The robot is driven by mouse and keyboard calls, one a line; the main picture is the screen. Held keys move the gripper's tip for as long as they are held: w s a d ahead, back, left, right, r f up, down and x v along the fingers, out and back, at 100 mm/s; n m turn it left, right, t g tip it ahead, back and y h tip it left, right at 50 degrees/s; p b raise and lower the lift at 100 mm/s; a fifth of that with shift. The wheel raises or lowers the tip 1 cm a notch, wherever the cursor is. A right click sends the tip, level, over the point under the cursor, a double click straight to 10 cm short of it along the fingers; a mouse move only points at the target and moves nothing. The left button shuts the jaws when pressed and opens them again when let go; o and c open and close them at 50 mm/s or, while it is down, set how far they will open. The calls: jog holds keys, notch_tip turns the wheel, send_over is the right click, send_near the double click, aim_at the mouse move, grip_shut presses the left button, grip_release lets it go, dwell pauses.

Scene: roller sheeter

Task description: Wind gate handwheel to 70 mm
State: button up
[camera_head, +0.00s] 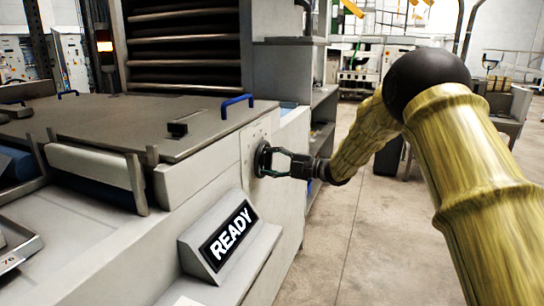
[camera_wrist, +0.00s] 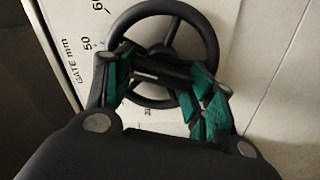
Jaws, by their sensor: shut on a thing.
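The gate handwheel (camera_wrist: 165,8) is a black spoked wheel on the pale side panel of the machine. It also shows edge-on in the head view (camera_head: 262,155). My gripper (camera_wrist: 160,70) is at the wheel, with its teal-padded fingers closed on the wheel's near side. In the head view my gripper (camera_head: 274,161) reaches the wheel from the right. What exactly lies between the pads is partly hidden. A printed scale (camera_wrist: 84,50) beside the wheel reads "GATE mm", with 50 and part of a 6 visible. No pointer can be made out.
A slanted display (camera_head: 228,240) reading "READY" stands below and left of the wheel. The machine's flat grey cover (camera_head: 110,115) with a blue handle (camera_head: 237,101) lies above left. Grey shelves (camera_head: 322,110) stand behind.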

jog(key=m+p, duration=0.1)
jog(key=m, duration=0.1)
jog(key=m+p, duration=0.1)
jog(key=p, duration=0.1)
jog(key=m+p, duration=0.1)
jog(key=m, duration=0.1)
jog(key=shift+r+m, duration=0.3)
jog(key=shift+r, duration=0.05)
jog(key=m+p, duration=0.2)
jog(key=m, duration=0.1)
jog(key=shift+w+p, duration=0.1)
jog(key=shift+p, duration=0.25)
jog(key=shift+f+m+p, duration=0.1)
jog(key=shift+m+p, duration=0.65)
jog(key=shift+m, duration=0.55)
jog(key=shift+f, duration=0.1)
jog(key=o, duration=1)
jog(key=shift+w, duration=0.1)
jog(key=shift+d, duration=0.1)
jog(key=v, duration=1.2)
